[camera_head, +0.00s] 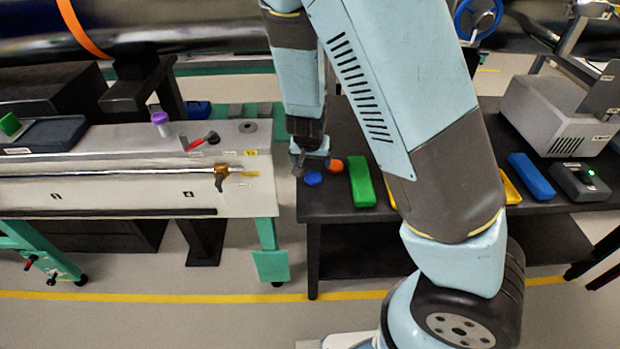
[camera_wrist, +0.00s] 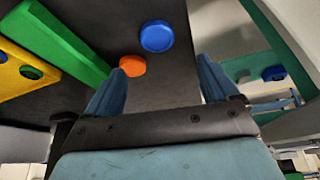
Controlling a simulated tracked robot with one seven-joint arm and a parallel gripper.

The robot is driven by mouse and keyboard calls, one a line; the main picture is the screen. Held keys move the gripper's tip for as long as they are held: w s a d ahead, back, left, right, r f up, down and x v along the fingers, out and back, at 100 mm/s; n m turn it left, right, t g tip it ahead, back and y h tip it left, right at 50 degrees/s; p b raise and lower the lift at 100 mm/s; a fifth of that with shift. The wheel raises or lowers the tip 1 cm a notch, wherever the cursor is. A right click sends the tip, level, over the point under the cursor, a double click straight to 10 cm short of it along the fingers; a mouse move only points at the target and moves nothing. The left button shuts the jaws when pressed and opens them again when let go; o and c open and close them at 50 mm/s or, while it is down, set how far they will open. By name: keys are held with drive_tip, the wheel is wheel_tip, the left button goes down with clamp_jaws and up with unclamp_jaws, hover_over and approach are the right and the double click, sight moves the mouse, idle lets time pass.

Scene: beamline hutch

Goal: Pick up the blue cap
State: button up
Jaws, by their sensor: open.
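The blue cap (camera_head: 313,178) is a small round disc lying on the dark table (camera_head: 345,209) near its left edge. In the wrist view the blue cap (camera_wrist: 157,36) lies beyond my fingertips, between their lines, with bare table around it. My gripper (camera_head: 308,168) hangs just above and behind the cap in the head view. In the wrist view my gripper (camera_wrist: 160,75) is open, its two blue fingers apart with nothing held. The cap appears apart from both fingers.
An orange cap (camera_head: 336,166) lies close to the blue one; in the wrist view it shows (camera_wrist: 132,65) by the left fingertip. A green block (camera_head: 361,182) stands right of it. Left across a gap is a bench (camera_head: 120,200) with a rod and a purple-capped item (camera_head: 160,119).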

sight(314, 174)
drive_tip(key=shift+x, duration=4.35)
drive_tip(key=shift+s+d, duration=0.1)
drive_tip(key=shift+s, duration=0.1)
drive_tip(key=c, duration=1.1)
